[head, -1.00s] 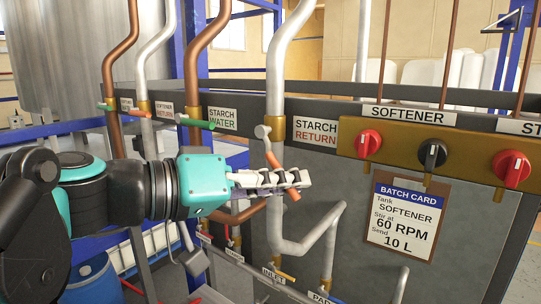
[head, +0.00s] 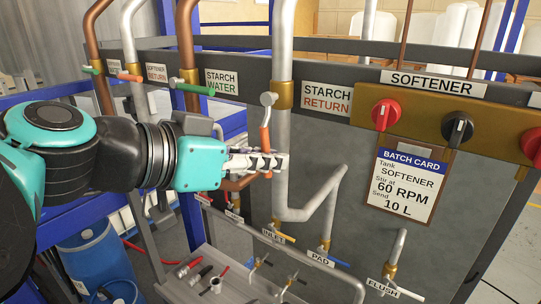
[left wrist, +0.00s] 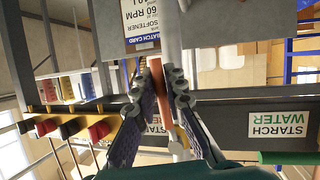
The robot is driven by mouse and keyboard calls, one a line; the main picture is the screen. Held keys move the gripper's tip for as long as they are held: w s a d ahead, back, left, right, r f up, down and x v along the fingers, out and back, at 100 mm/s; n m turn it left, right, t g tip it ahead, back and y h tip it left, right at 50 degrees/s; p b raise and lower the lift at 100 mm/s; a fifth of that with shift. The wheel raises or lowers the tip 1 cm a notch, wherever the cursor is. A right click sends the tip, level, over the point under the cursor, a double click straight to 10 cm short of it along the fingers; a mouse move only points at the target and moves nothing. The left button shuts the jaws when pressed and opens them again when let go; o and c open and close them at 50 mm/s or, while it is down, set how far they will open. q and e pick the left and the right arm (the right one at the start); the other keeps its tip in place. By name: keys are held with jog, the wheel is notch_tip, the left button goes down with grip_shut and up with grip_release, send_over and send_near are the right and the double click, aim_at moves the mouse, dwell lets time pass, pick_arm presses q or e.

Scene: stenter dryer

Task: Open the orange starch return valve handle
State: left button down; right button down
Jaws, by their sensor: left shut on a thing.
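The orange starch return valve handle (head: 265,138) hangs nearly straight down from the grey valve body on the pale pipe, left of the STARCH RETURN label (head: 326,98). My left gripper (head: 274,162) comes in from the left and is shut around the handle's lower part, with a little orange showing below the fingers. In the left wrist view, which is upside down, the orange handle (left wrist: 158,85) stands between the two fingers (left wrist: 160,95). The fingers partly hide the handle. My right gripper is not in view.
A green handle (head: 195,87) sits by the STARCH WATER label, with another orange handle (head: 130,77) farther left. The batch card (head: 407,185) and red and black knobs are at right. A grey shelf (head: 240,285) with loose tools and smaller valves lie below.

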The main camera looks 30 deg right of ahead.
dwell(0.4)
pick_arm(q)
jog(key=c, duration=1.6)
grip_release()
jog(key=shift+o, duration=0.2)
jog(key=v, duration=1.2)
jog(key=shift+s+r, duration=0.1)
jog(key=shift+d, duration=0.1)
